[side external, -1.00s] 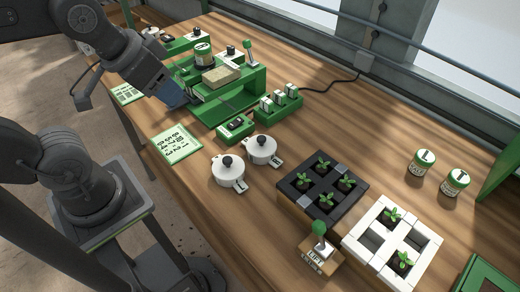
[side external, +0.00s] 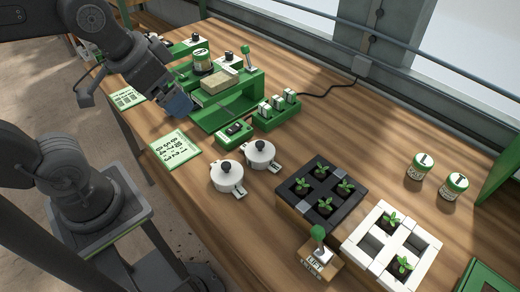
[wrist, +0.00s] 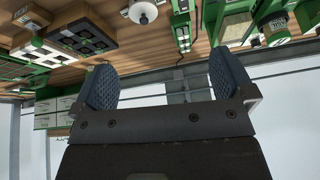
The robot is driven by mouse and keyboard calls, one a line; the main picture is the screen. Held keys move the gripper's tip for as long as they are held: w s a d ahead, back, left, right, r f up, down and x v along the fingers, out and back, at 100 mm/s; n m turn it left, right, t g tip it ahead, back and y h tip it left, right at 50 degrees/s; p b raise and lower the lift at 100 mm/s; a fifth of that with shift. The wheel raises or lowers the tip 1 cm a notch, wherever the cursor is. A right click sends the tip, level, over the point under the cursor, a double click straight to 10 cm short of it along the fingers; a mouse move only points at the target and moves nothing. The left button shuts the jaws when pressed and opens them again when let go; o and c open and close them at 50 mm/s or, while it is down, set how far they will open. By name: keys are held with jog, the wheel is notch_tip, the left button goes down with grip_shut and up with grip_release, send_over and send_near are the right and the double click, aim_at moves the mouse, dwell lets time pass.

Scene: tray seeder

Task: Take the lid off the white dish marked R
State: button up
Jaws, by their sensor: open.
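Two white lidded dishes with black knobs stand side by side on the wooden bench in the side view: a nearer left one (side external: 227,179) and a right one (side external: 260,156). Each has a small tag at its front; the letters are too small to read, so I cannot tell which is R. Both lids sit on their dishes. My gripper (side external: 178,105) hangs beside the green machine, up and left of the dishes, apart from both. In the wrist view my gripper (wrist: 163,82) has its two blue pads wide apart with nothing between them. One white dish (wrist: 143,12) shows at that view's top edge.
A green machine (side external: 238,108) with a lever stands behind the gripper. A green switch box (side external: 234,133) is close behind the dishes. A black seedling tray (side external: 292,189) and a white one (side external: 352,240) lie right. A printed card (side external: 175,149) lies left.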

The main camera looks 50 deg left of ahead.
jog(key=w+d+f+m+g, duration=0.1)
jog(key=w+d+m+g, duration=0.2)
jog(key=w+m, duration=0.65)
jog(key=m+g, duration=0.2)
jog(key=m, duration=0.7)
send_over(260, 143)
notch_tip(260, 143, down, 7)
jog(key=shift+m, duration=0.25)
notch_tip(260, 143, down, 13)
jog(key=shift+f, duration=0.1)
jog(key=shift+c, duration=0.3)
jog(key=c, duration=0.7)
